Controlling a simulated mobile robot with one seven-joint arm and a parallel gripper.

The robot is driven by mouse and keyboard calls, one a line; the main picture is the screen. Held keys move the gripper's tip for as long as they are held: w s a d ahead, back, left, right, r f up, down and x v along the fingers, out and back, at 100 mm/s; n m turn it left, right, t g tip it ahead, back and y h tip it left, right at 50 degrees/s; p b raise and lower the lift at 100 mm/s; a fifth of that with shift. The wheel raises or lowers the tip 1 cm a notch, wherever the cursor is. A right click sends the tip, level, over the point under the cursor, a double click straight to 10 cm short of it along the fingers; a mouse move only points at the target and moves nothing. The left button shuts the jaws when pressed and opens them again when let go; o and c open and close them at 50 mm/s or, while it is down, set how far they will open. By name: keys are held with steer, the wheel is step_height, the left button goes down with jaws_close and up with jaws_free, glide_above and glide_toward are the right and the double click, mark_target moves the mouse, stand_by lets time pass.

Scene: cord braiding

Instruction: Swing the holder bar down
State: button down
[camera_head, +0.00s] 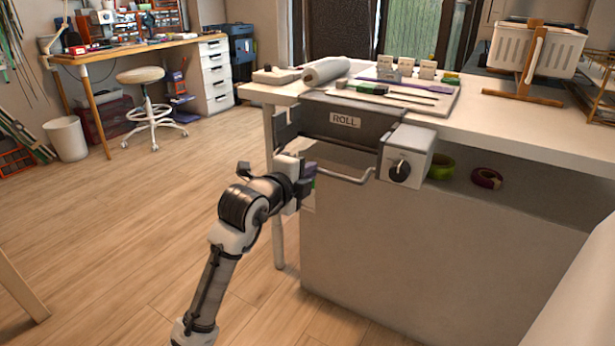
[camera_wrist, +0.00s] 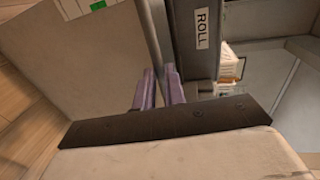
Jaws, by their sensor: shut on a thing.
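The holder bar (camera_head: 345,178) is a thin grey rod with a bent right end. It hangs in front of the grey housing marked ROLL (camera_head: 352,118), on the near side of the white table. My gripper (camera_head: 309,171) is at the bar's left part, with its purple fingers shut on it. In the wrist view the fingers (camera_wrist: 159,90) stand on both sides of the grey bar (camera_wrist: 154,40), close to the ROLL housing (camera_wrist: 196,45). The bar's left end is hidden behind my gripper.
A white box with a black knob (camera_head: 400,168) sits right of the bar. Green tape (camera_head: 440,166) and purple tape (camera_head: 487,178) lie on the shelf under the white tabletop (camera_head: 480,112). A pale cabinet panel (camera_head: 400,270) stands below.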

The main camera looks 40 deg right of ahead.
steer(key=c, duration=1.5)
jaws_free()
steer(key=p+v, duration=0.1)
steer(key=v, duration=1.2)
steer(key=shift+s+a, duration=0.2)
steer(key=shift+a, duration=0.1)
